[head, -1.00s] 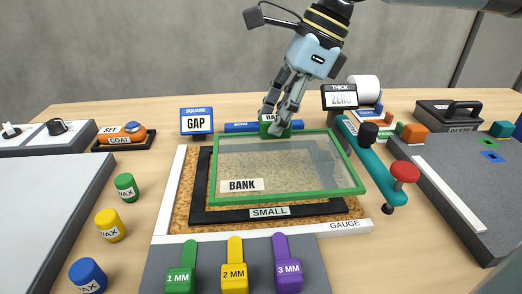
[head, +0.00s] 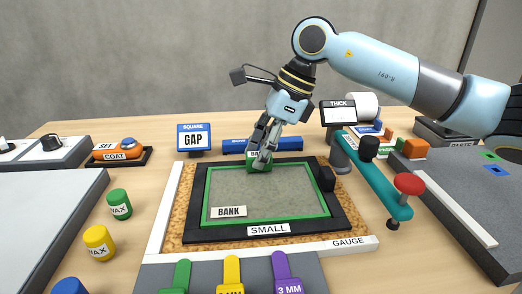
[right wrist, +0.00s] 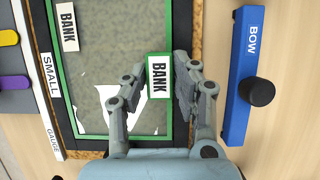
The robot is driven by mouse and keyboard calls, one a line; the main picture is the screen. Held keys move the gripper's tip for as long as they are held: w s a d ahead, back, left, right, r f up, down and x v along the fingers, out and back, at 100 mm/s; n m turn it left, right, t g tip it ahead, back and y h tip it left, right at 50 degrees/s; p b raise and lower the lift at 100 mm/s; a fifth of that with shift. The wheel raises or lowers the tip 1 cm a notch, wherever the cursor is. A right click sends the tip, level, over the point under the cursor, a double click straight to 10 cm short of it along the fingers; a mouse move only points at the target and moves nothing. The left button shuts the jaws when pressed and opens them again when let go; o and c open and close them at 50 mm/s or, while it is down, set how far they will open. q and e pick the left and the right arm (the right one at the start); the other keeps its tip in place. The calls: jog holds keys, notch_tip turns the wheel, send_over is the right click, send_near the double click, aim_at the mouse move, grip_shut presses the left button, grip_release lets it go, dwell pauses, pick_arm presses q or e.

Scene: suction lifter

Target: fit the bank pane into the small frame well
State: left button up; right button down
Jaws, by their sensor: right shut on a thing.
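The bank pane (head: 265,192) is a clear sheet with a green edge and a BANK label. It lies level within the opening of the black small frame (head: 343,213). I cannot tell whether it is fully seated. My right gripper (head: 263,158) is shut on the pane's green BANK tab at the far edge. In the right wrist view the tab (right wrist: 158,78) sits between the fingers, and the green edge (right wrist: 55,110) runs along the inside of the black frame. My left gripper is not in view.
A white gauge strip (head: 300,248) borders the cork board in front. A teal lever with a red knob (head: 409,184) stands close at right. A blue BOW bar (head: 285,144) lies behind. Wax pots (head: 119,204) stand at left.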

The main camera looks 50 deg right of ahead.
jog(key=c, duration=1)
grip_release()
jog(key=shift+c, duration=0.2)
jog(key=shift+r, duration=0.15)
jog(key=p+v, duration=0.7)
jog(key=v, duration=0.5)
